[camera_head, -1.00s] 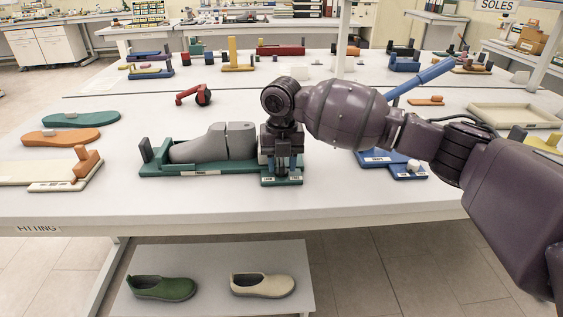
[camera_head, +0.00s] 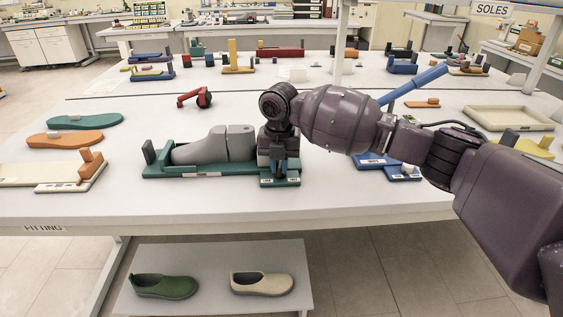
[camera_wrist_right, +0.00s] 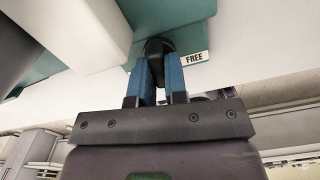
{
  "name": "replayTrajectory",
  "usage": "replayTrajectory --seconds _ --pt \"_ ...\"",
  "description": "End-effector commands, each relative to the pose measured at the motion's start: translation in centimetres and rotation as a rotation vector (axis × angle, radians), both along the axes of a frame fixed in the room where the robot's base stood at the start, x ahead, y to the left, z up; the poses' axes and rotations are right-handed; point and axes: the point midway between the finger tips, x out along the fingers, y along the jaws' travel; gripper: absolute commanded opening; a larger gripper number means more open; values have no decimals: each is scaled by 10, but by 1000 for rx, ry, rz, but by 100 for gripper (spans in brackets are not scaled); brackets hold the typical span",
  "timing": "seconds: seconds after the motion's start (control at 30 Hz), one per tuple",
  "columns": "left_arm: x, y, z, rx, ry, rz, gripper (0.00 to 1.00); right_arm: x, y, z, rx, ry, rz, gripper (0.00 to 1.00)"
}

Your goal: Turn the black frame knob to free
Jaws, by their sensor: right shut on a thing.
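The teal frame (camera_head: 215,170) stands near the front edge of the table and holds a grey foot-shaped last (camera_head: 205,147). My right gripper (camera_head: 279,172) points down over the small plate at the frame's right end. In the right wrist view, its two blue fingers (camera_wrist_right: 159,75) are shut on the black knob (camera_wrist_right: 156,47), with one finger on each side. A white "FREE" label (camera_wrist_right: 194,58) lies just right of the knob there. My left gripper is not in view.
A blue fixture (camera_head: 377,162) stands to the right, behind my right arm. An orange and cream fixture (camera_head: 75,170) is at the left. A red clamp-like tool (camera_head: 197,98) lies behind the frame. Two shoes (camera_head: 165,287) rest on the lower shelf. Table surface left of the frame is partly clear.

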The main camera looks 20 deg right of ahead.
Motion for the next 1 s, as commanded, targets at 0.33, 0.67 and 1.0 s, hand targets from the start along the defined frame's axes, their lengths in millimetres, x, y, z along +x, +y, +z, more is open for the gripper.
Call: replayTrajectory --seconds 0.33,0.67,1.0 --pt "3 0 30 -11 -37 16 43 0 2 8 2 -5 -321 0" --pt "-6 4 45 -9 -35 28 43 1 3 7 3 -2 -635 0" --pt "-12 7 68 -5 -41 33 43 3 3 6 3 -1 -957 0"
